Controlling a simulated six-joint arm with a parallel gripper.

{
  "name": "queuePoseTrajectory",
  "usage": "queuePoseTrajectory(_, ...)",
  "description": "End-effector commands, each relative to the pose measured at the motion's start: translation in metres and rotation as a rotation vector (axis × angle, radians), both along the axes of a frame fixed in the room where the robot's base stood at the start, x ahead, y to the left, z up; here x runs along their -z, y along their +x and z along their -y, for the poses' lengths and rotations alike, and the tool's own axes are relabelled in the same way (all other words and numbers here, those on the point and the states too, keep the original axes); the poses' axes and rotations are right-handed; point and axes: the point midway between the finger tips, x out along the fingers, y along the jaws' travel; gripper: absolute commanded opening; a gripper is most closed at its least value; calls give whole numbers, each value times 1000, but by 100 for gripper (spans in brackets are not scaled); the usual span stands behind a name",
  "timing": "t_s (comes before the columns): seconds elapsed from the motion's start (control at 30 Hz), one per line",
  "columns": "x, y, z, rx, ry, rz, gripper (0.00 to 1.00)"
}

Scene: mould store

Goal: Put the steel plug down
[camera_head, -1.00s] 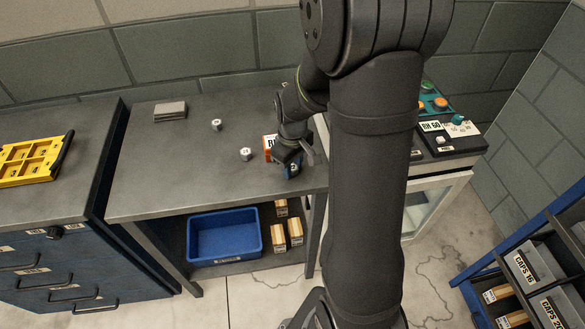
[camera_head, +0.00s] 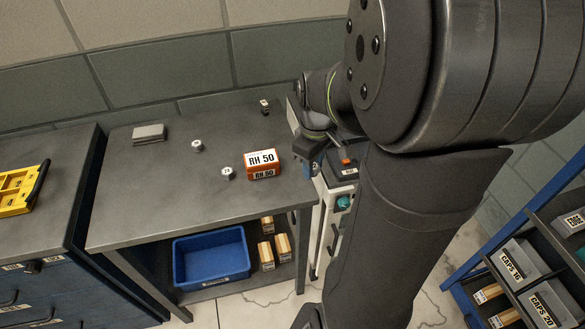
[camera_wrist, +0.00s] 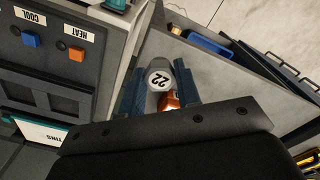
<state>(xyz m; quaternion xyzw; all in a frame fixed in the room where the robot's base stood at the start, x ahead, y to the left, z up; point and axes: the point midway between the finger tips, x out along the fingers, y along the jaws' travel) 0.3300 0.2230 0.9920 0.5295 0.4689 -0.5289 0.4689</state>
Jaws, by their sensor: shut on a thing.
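A steel plug (camera_wrist: 159,79) with a pale top marked 22 is between the two fingers of my gripper (camera_wrist: 160,88) in the wrist view. The fingers are shut on its sides. In the head view my gripper (camera_head: 308,168) is by the right end of the grey bench (camera_head: 150,195), just right of the orange RH 50 box (camera_head: 262,165); the plug cannot be made out there. Two similar small plugs stand on the bench, one at the middle (camera_head: 228,173) and one farther back (camera_head: 197,146).
A grey block (camera_head: 148,133) and a small black-and-white item (camera_head: 264,106) are at the bench's back. A blue bin (camera_head: 211,258) and wooden blocks are on the shelf below. A machine with COOL and HEAT buttons (camera_wrist: 76,54) adjoins on the right. The bench's front left is clear.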

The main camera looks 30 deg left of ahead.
Motion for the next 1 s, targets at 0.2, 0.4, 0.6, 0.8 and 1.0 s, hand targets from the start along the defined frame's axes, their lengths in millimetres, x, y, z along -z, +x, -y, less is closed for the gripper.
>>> queuePoseTrajectory(0.2,-11,9,10,-3,0,0,6)
queuePoseTrajectory(0.4,-17,38,-27,-27,0,-1,6)
queuePoseTrajectory(0.6,-21,75,-91,-60,-1,-1,6)
queuePoseTrajectory(0.8,-18,101,-151,-89,0,-1,6)
queuePoseTrajectory(1.0,-15,113,-188,-106,0,0,6)
